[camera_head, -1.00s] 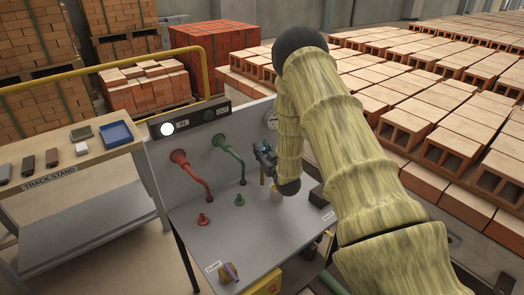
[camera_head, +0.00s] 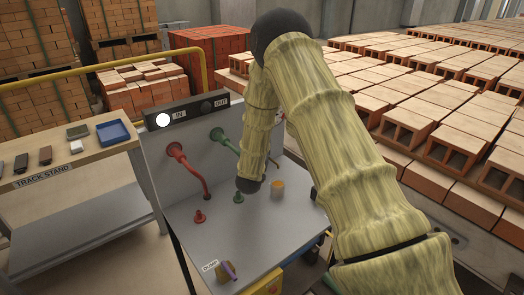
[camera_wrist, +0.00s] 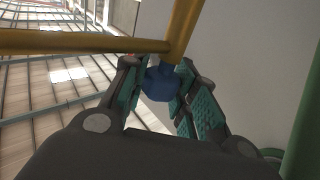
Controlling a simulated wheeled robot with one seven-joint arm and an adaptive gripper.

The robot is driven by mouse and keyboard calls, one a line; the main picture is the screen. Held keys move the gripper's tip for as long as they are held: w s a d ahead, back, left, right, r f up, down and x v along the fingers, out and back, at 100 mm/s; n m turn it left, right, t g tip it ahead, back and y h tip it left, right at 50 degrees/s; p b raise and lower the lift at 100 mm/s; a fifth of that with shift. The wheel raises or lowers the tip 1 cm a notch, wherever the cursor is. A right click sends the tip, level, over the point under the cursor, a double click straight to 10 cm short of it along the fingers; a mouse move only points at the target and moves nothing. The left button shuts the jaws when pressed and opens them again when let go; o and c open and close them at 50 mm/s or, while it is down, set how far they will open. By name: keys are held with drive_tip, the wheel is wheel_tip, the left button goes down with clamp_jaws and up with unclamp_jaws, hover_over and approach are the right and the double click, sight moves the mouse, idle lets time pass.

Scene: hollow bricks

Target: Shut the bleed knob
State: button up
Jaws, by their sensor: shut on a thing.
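In the wrist view, my gripper (camera_wrist: 160,88) is shut on a blue knob (camera_wrist: 160,82) beside yellow pipes. The blue knob sits between the two teal-padded fingers. I cannot read a label on it or tell how far it is turned. In the head view, my arm hides the gripper and this knob. The grey panel bench (camera_head: 215,235) carries a purple and yellow knob (camera_head: 229,270) by a label that looks like "DUMP". An orange-brown knob or cap (camera_head: 277,187) stands at the bench's right, close to my arm.
A red pipe (camera_head: 192,172) and a green pipe (camera_head: 226,143) rise from the bench, with small red (camera_head: 199,216) and green (camera_head: 238,197) fittings in front. A lit white lamp (camera_head: 163,120) is on the panel. The track stand (camera_head: 75,165) is at left, hollow bricks (camera_head: 440,150) at right.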

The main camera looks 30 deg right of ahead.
drive_tip(key=shift+m+g+h+b, duration=0.7)
drive_tip(key=shift+m+g+h, duration=0.5)
drive_tip(key=shift+g, duration=0.5)
drive_tip(key=shift+m+g+h+b, duration=0.65)
drive_tip(key=shift+m+g+h, duration=0.35)
drive_tip(key=shift+m+g, duration=0.55)
drive_tip(key=shift+g, duration=0.35)
drive_tip(key=shift+r, duration=0.1)
drive_tip(key=o, duration=1.1)
drive_tip(key=shift+c, duration=0.2)
drive_tip(key=v, duration=1.2)
drive_tip(key=shift+d, duration=0.1)
